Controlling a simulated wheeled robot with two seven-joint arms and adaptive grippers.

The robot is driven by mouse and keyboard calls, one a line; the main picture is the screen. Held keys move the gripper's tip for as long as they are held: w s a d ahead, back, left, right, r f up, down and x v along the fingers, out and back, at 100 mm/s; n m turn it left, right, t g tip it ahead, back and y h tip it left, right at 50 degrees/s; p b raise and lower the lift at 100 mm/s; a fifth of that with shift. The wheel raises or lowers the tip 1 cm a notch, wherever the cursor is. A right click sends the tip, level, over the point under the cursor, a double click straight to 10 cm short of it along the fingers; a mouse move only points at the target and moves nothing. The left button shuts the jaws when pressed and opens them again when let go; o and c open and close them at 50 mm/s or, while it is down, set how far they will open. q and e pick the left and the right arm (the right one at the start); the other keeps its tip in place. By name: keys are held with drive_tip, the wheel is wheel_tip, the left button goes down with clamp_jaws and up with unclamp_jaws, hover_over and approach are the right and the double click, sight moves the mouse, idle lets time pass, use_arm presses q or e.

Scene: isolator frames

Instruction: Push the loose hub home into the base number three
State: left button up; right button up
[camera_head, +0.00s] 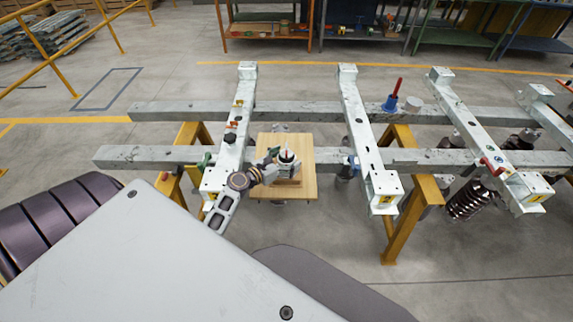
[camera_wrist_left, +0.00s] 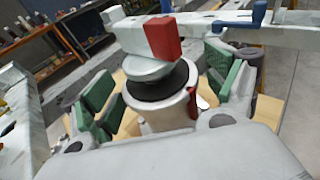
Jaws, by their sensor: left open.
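A grey metal hub (camera_wrist_left: 150,72) with an upright red block (camera_wrist_left: 163,38) on top sits tilted over a black ring (camera_wrist_left: 160,88) on a silver cylindrical base (camera_wrist_left: 160,115) in the left wrist view. In the head view this red-tipped assembly (camera_head: 287,158) stands over a wooden board (camera_head: 301,146). My left gripper (camera_head: 278,160) is beside it; in the wrist view its green-padded fingers (camera_wrist_left: 165,95) are spread on either side of the assembly. The gap between hub and base is partly hidden. I cannot read a number on this base. My right gripper is not in view.
Grey steel beams (camera_head: 300,109) with white cross members (camera_head: 362,130) rest on yellow trestles (camera_head: 403,225). A blue piece with a red handle (camera_head: 391,100) stands on the far beam.

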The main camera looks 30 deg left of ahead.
use_arm(q)
drive_tip(key=shift+w, duration=0.1)
idle(0.3)
clamp_jaws()
drive_tip(key=shift+w+r, duration=0.1)
drive_tip(key=shift+r, duration=0.05)
idle(0.5)
